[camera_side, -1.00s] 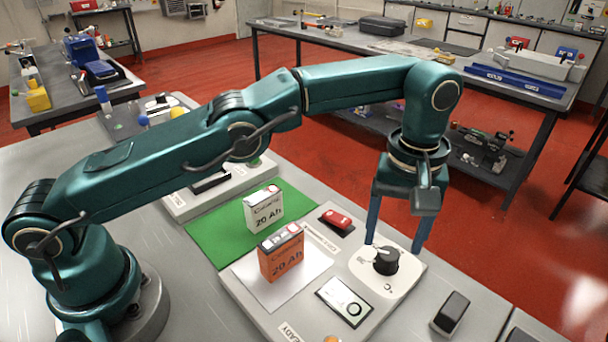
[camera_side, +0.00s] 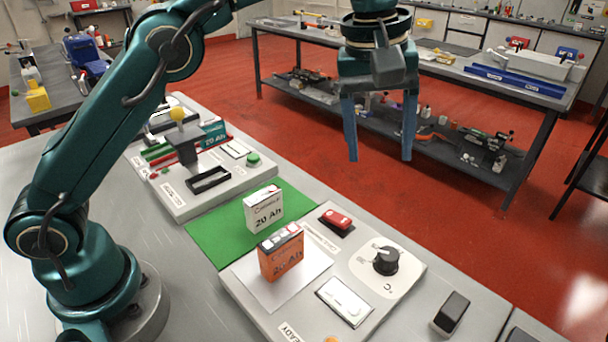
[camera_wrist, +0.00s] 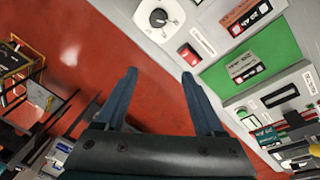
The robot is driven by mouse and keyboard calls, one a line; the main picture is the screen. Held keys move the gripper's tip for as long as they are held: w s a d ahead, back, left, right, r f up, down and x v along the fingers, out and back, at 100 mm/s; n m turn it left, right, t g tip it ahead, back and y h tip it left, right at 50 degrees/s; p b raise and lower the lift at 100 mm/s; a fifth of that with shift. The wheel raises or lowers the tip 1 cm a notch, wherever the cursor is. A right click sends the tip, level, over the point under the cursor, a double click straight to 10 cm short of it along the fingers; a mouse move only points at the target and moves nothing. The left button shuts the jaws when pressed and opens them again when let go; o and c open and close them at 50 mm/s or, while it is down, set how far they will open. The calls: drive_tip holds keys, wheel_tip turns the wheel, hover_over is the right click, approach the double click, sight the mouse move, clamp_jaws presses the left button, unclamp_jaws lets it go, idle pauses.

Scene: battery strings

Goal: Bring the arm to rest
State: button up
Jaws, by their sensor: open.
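My gripper (camera_side: 380,155) is open and empty, with its blue fingers spread. It hangs high in the side view, above and beyond the dial panel, with red floor behind it. It also shows in the wrist view (camera_wrist: 159,82), where red floor lies between its fingers. A black dial (camera_side: 386,261) on a white plate (camera_side: 400,277) stands clear below it; the dial is also in the wrist view (camera_wrist: 158,18). An orange battery (camera_side: 281,254) stands on a white sheet (camera_side: 262,286). A white battery (camera_side: 263,208) stands on a green mat (camera_side: 212,226).
A red switch (camera_side: 336,219) and a white-framed display (camera_side: 344,301) sit on the panel. A station with a teal battery (camera_side: 213,131) and a yellow-knobbed lever (camera_side: 178,115) stands behind. A black block (camera_side: 452,312) lies at the right. Open air surrounds my gripper.

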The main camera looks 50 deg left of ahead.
drive_tip(key=s+a+r+m+t, duration=0.2)
drive_tip(key=s+a+r+t, duration=0.1)
drive_tip(key=s+a+r, duration=0.55)
drive_tip(key=s+a+f+m, duration=0.3)
drive_tip(key=s+f+m, duration=0.2)
drive_tip(key=s+f, duration=0.6)
drive_tip(key=shift+a+f+t+y, duration=0.3)
drive_tip(key=shift+a+f+y, duration=0.1)
drive_tip(key=shift+f, duration=0.3)
